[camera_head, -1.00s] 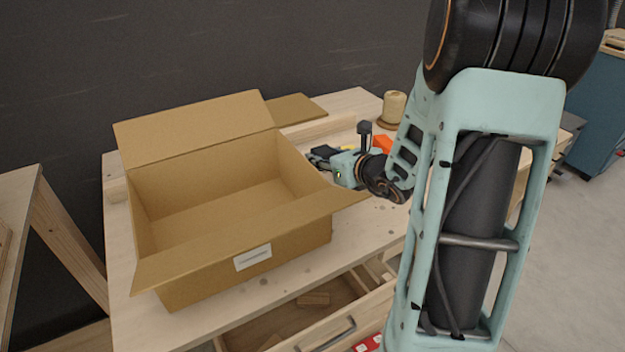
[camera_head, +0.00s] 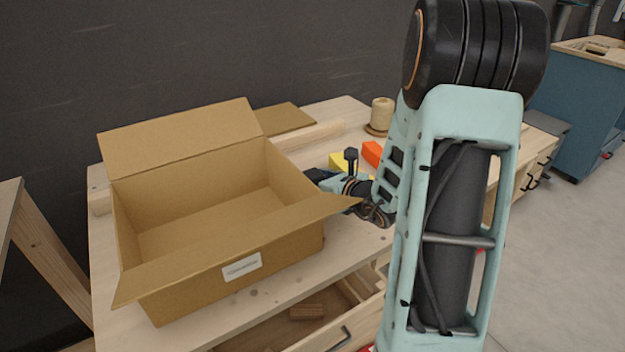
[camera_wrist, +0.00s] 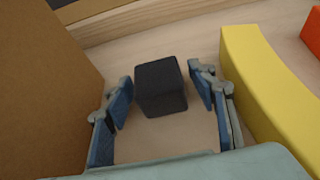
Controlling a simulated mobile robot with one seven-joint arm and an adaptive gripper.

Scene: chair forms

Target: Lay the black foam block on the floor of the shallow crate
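The black foam block (camera_wrist: 161,86) stands on the table in the wrist view, between the fingers of my gripper (camera_wrist: 163,93). The fingers are open, with a gap on each side of the block. In the head view the gripper (camera_head: 316,177) is low beside the right side of the open cardboard box (camera_head: 290,240), partly hidden by its flap; the block is not visible there. This box is the only crate-like container I see, and its visible floor is empty. Its brown side (camera_wrist: 50,90) fills the left of the wrist view.
A curved yellow block (camera_wrist: 255,95) is close to the right finger. An orange block (camera_head: 372,153) lies beyond it. A spool (camera_head: 382,113) stands at the back of the table. An open drawer (camera_head: 345,335) juts out below the front edge. The box's right flap overhangs near my wrist.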

